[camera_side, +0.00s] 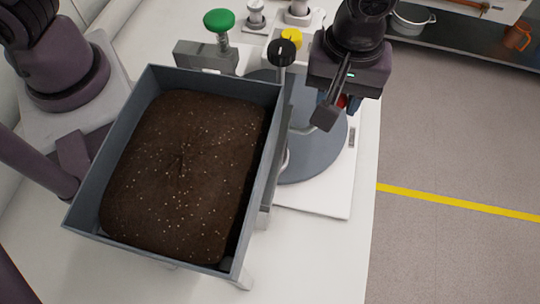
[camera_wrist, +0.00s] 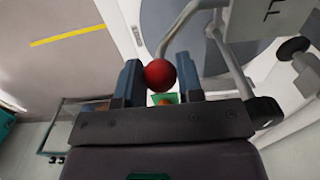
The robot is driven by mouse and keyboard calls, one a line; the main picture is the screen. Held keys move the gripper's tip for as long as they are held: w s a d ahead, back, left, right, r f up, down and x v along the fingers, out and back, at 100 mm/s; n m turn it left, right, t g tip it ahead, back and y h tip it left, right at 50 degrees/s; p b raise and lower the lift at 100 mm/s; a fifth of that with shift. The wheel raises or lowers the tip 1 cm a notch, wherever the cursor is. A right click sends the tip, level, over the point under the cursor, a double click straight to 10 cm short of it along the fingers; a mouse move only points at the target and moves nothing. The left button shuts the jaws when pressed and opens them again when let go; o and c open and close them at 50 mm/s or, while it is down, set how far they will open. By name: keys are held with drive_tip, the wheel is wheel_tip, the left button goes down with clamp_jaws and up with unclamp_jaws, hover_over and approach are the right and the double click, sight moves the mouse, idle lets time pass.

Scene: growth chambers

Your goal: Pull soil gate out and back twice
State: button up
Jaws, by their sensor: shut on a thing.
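A red ball knob (camera_wrist: 160,75) shows between the two blue fingers of my gripper (camera_wrist: 157,80) in the wrist view. The gripper is shut on the knob. In the side view only a little red of the knob (camera_side: 342,101) shows beside my gripper (camera_side: 345,107), over the right side of the round grey plate. A grey box (camera_side: 92,185) full of dark soil (camera_side: 185,175) stands left of the gripper. The soil gate itself cannot be clearly made out, and its link to the knob is hidden.
The grey round plate (camera_side: 325,145) lies below my gripper. Open floor (camera_side: 450,130) with a yellow line lies to the right.

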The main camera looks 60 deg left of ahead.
drive_tip(key=s+d, duration=0.3)
drive_tip(key=shift+s+d, duration=0.3)
drive_tip(key=shift+d, duration=0.1)
drive_tip(key=shift+a, duration=0.1)
drive_tip(key=shift+w+a, duration=1.8)
drive_tip(key=shift+w, duration=0.1)
drive_tip(key=shift+d, duration=0.1)
drive_tip(key=shift+s+d, duration=0.1)
drive_tip(key=shift+s, duration=0.05)
drive_tip(key=shift+s+d, duration=1.7)
drive_tip(key=shift+d, duration=0.05)
drive_tip(key=o, duration=0.6)
drive_tip(key=shift+a, duration=0.1)
drive_tip(key=shift+o, duration=0.2)
